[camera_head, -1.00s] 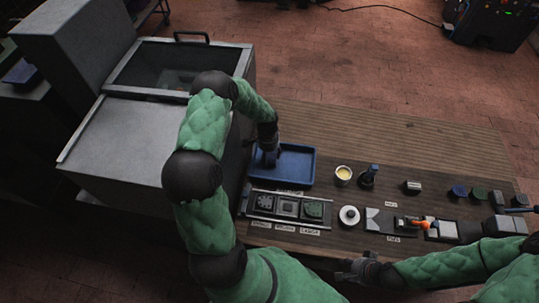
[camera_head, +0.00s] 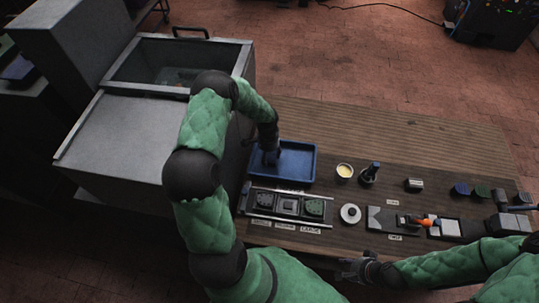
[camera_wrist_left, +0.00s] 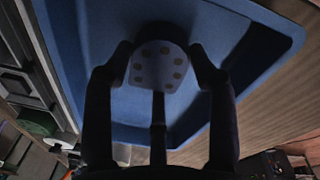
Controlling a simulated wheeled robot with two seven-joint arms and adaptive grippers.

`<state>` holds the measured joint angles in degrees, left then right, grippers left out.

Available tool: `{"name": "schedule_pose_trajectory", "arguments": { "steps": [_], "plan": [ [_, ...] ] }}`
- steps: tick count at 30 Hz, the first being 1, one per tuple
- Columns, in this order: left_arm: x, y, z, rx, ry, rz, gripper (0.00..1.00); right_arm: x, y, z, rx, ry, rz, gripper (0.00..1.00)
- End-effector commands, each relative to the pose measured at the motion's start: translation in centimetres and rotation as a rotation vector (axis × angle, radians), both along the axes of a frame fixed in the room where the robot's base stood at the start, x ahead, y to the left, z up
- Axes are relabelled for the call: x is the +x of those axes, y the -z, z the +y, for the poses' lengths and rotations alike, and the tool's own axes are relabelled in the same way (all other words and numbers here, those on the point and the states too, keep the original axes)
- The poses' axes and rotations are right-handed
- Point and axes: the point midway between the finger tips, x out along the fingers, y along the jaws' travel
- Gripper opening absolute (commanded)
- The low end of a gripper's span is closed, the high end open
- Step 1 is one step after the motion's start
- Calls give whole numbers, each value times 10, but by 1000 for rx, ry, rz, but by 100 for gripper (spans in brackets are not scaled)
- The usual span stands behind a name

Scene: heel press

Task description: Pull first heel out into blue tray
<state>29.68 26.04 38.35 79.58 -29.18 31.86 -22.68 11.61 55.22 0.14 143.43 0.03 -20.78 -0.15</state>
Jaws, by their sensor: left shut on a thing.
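The blue tray (camera_head: 307,163) lies on the table beside the grey machine; its blue floor and walls fill much of the left wrist view (camera_wrist_left: 245,62). My left gripper (camera_head: 270,157) reaches down into the tray area. In the left wrist view its fingers (camera_wrist_left: 165,68) are shut on a pale rounded piece with several brown dots, which appears to be the heel (camera_wrist_left: 158,68). The heel is over the tray; I cannot tell whether it touches the floor. In the head view the heel is mostly hidden by the gripper. My right gripper (camera_head: 352,268) is near the table's front edge, its jaws unclear.
A large grey machine (camera_head: 135,140) with an open-topped bay stands left. A rail with three labelled dies (camera_head: 287,206) lies in front of the tray. A yellow-filled cup (camera_head: 344,171), a white round piece (camera_head: 350,214) and an orange-handled tool (camera_head: 424,222) lie right. The table's back right is clear.

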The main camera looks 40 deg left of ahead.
Motion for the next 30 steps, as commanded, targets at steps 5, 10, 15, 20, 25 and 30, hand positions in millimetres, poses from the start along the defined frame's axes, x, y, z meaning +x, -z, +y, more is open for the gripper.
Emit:
{"name": "schedule_pose_trajectory", "arguments": {
  "steps": [5, 10, 15, 20, 25, 30],
  "plan": [
    [0, 0, 0, 0, 0, 0, 14, 0, 0, 0, 0, 0, 0, 40],
    [0, 0, 0, 0, 0, 0, 85, 0, 0, 0, 0, 0, 0, 40],
    [0, 0, 0, 0, 0, 0, 85, 0, 0, 0, 0, 0, 0, 40],
    [0, 0, 0, 0, 0, 0, 97, 0, 0, 0, 0, 0, 0, 40],
    [0, 0, 0, 0, 0, 0, 97, 0, 0, 0, 0, 0, 0, 40],
    [0, 0, 0, 0, 0, 0, 97, 0, 0, 0, 0, 0, 0, 40]
  ]
}}
